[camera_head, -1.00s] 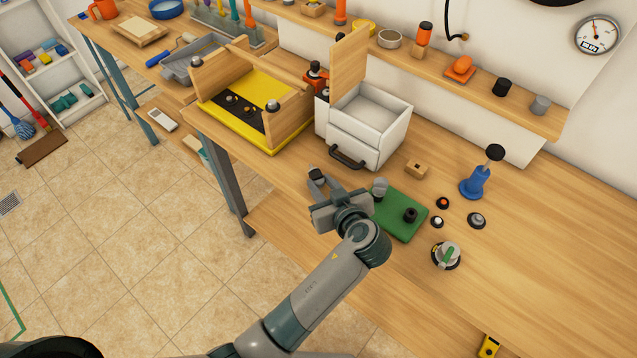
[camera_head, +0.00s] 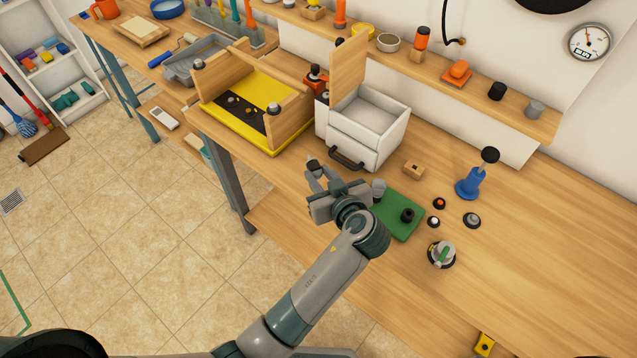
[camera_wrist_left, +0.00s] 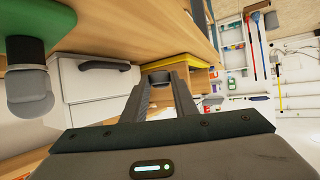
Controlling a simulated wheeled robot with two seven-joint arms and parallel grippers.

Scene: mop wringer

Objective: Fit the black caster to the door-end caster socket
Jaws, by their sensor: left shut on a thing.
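My left gripper (camera_head: 314,172) is shut on a small dark piece (camera_head: 312,164), which looks like the black caster. It shows between the fingertips in the left wrist view (camera_wrist_left: 158,78). The gripper holds it near the bench's front edge, left of the green board (camera_head: 394,226) and in front of the white drawer unit (camera_head: 375,148). A grey caster-like piece (camera_head: 378,188) and a black round piece (camera_head: 407,215) stand on the board. I cannot make out the door-end caster socket for certain. My right gripper is not in view.
A yellow tray (camera_head: 270,143) with wooden walls stands left of the drawer unit. The drawer handle (camera_head: 346,160) juts forward. The right bench end is mostly clear.

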